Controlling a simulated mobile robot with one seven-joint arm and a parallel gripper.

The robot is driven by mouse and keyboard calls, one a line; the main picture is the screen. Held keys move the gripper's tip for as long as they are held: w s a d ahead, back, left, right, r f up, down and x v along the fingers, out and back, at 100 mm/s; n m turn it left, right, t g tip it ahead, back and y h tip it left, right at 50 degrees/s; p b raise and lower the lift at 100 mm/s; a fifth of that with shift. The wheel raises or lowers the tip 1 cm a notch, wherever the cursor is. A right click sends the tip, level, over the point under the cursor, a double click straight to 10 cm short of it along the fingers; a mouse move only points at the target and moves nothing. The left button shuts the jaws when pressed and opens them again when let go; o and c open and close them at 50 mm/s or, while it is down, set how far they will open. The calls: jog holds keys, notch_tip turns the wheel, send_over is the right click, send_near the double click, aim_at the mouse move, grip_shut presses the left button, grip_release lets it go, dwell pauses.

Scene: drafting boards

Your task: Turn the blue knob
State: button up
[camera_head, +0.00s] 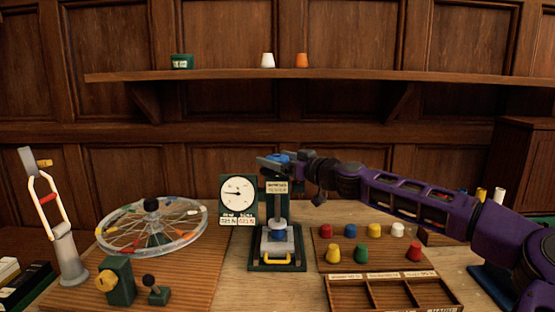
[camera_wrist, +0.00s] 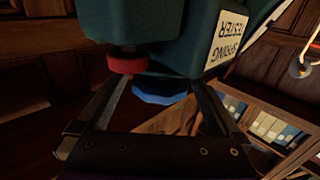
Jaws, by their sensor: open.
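The green spring tester (camera_head: 277,205) stands mid-table with a lettered plate on its front. The blue knob (camera_head: 279,157) is at its top, partly hidden by my gripper (camera_head: 274,162). In the wrist view, the blue knob (camera_wrist: 160,93) shows between the two open fingers of my gripper (camera_wrist: 165,88), against the tester's green body (camera_wrist: 130,20). I cannot tell whether the fingers touch it. A red knob (camera_wrist: 128,64) is beside it on the tester, near the left finger. A blue cone (camera_head: 279,235) sits under the tester's press.
A dial gauge (camera_head: 238,195) stands left of the tester. A spoked wheel (camera_head: 151,228) is further left. A board of coloured cones (camera_head: 340,258) and a divided wooden tray (camera_head: 395,280) lie right of it, below my arm. A wall shelf (camera_head: 330,75) runs above.

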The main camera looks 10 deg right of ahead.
jog(key=shift+c, duration=0.3)
jog(key=c, duration=1.2)
jog(key=shift+m+h, duration=0.3)
jog(key=shift+h, duration=0.1)
jog(key=shift+a+m+t+h+b, duration=0.1)
jog(key=shift+m+t+h+b, duration=0.1)
jog(key=shift+m+t+h, duration=0.65)
jog(key=shift+a+m+t+h+b, duration=0.1)
jog(key=shift+m+t+h+b, duration=0.2)
jog(key=shift+m+h, duration=0.9)
jog(key=m+h, duration=0.1)
jog(key=h, duration=0.2)
jog(key=m+h, duration=0.2)
jog(key=h, duration=0.1)
jog(key=shift+r+t+h+p, duration=0.2)
jog(key=shift+t+h+p, duration=0.1)
jog(key=shift+t+h, duration=0.05)
jog(key=m+g+h+p, duration=0.1)
jog(key=m+h, duration=0.1)
jog(key=h, duration=0.1)
jog(key=m+h+p, duration=0.2)
jog(key=h, duration=0.1)
jog(key=shift+g, duration=0.4)
jog(key=shift+d+f+m+g+h+p, duration=0.15)
jog(key=shift+m+g+h+p, duration=0.5)
jog(key=shift+m+h, duration=0.45)
jog(key=shift+g+h, duration=0.25)
jog(key=shift+h, duration=0.25)
